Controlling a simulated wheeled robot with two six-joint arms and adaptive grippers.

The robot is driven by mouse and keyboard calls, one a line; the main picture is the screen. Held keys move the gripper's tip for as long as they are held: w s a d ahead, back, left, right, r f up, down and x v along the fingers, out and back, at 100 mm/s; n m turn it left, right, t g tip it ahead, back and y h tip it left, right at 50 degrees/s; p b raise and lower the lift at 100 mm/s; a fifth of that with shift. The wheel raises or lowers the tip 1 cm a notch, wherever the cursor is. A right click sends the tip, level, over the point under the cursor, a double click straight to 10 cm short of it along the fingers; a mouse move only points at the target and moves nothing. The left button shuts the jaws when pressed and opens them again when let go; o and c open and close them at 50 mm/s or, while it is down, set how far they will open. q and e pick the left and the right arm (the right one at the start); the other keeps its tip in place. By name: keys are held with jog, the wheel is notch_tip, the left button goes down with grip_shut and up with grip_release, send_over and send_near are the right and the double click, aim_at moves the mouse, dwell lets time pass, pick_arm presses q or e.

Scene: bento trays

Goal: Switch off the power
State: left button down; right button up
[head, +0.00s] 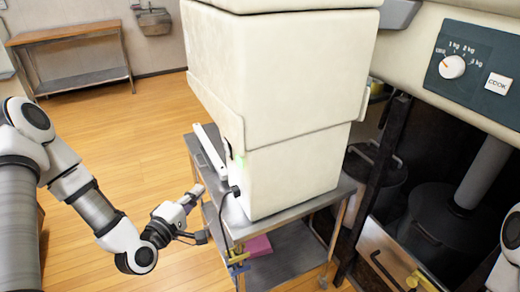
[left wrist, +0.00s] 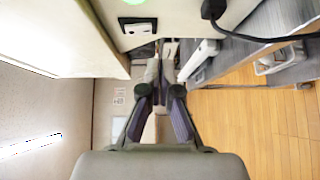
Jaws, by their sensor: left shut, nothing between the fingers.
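A tall cream machine (head: 290,165) stands on a grey metal cart. A black switch (left wrist: 137,25) sits on its cream side in the left wrist view, near a green glowing spot (left wrist: 138,2). The green glow also shows in the head view (head: 240,160). A black plug (left wrist: 213,9) with a cable is on the same side; in the head view the plug (head: 235,191) is low on the machine. My left gripper (head: 196,194) is shut and empty, to the left of the machine and apart from it. Its closed fingers show in the left wrist view (left wrist: 160,62). My right gripper is not in view.
The cart top (head: 285,215) surrounds the machine's base, with a white long object (head: 208,150) at its left. A black cable hangs in front. A dial panel (head: 470,70) with a COOK button is at right. Open wooden floor (head: 120,140) lies at left, with a wooden table (head: 65,35) behind.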

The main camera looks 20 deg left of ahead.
aim_at(226, 147)
pick_arm(q)
jog(key=a+r+n+t+y, duration=0.2)
jog(key=a+r, duration=0.1)
jog(key=a, duration=0.1)
jog(key=shift+g, duration=0.3)
jog(key=w, duration=0.4)
jog(key=w+d+r, duration=0.1)
jog(key=w, duration=0.4)
jog(key=w+d+b, duration=0.1)
jog(key=w, duration=0.3)
jog(key=shift+w+d+r, duration=0.15)
jog(key=shift+w+d, duration=0.05)
jog(key=shift+w, duration=0.2)
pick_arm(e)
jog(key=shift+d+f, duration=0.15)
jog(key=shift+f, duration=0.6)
